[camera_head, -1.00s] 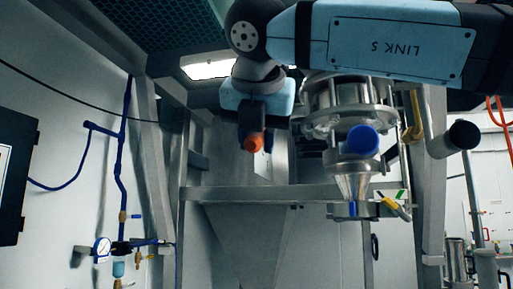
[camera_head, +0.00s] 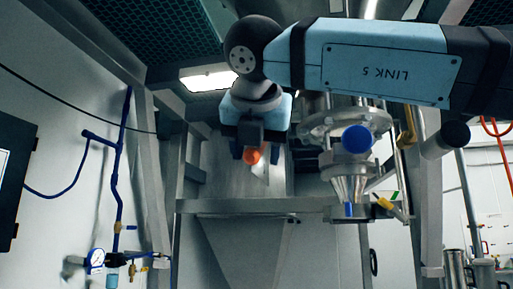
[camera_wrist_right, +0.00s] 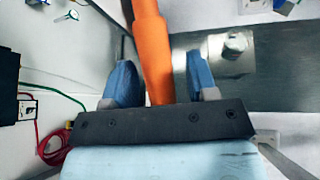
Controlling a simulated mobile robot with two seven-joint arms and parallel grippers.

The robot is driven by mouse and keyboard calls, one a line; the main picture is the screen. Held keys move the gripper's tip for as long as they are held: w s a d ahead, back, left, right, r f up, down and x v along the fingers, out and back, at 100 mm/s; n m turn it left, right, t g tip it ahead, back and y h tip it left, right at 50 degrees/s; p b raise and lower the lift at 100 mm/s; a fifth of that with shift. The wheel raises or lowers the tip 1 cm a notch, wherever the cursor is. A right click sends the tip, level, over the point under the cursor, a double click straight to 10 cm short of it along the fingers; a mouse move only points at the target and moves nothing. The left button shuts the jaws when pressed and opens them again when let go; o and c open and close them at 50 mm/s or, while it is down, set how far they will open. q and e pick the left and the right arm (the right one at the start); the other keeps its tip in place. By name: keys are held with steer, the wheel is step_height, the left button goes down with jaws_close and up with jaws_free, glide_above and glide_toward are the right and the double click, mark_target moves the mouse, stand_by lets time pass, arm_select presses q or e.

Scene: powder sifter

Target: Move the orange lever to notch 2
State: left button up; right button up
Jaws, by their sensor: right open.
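The orange lever (camera_head: 251,156) shows in the head view as a short rounded tip pointing toward me. In the right wrist view the orange lever (camera_wrist_right: 152,50) is a thick rod running from the top edge down between the fingers. My right gripper (camera_head: 256,153) is open around the lever, with one blue finger on each side. In the wrist view my right gripper (camera_wrist_right: 161,82) has visible space between the lever and the right finger; the left finger is closer to it. The palm hides the lever's near end. I cannot make out the notches. My left gripper is not in view.
A steel sifter body with a cone (camera_head: 350,185) and a blue round cap (camera_head: 357,139) stands right of my gripper. A steel crossbeam (camera_head: 235,206) runs below. A pressure gauge (camera_head: 97,260) and blue pipes are on the left wall. A metal plate (camera_wrist_right: 275,65) lies right of the lever.

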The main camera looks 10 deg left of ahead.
steer(key=shift+s+r, duration=0.25)
steer(key=shift+s, duration=0.2)
steer(key=b+v, duration=0.2)
steer(key=v, duration=1)
steer(key=shift+s+r, duration=0.25)
steer(key=shift+s, duration=0.1)
steer(key=shift+d, duration=0.15)
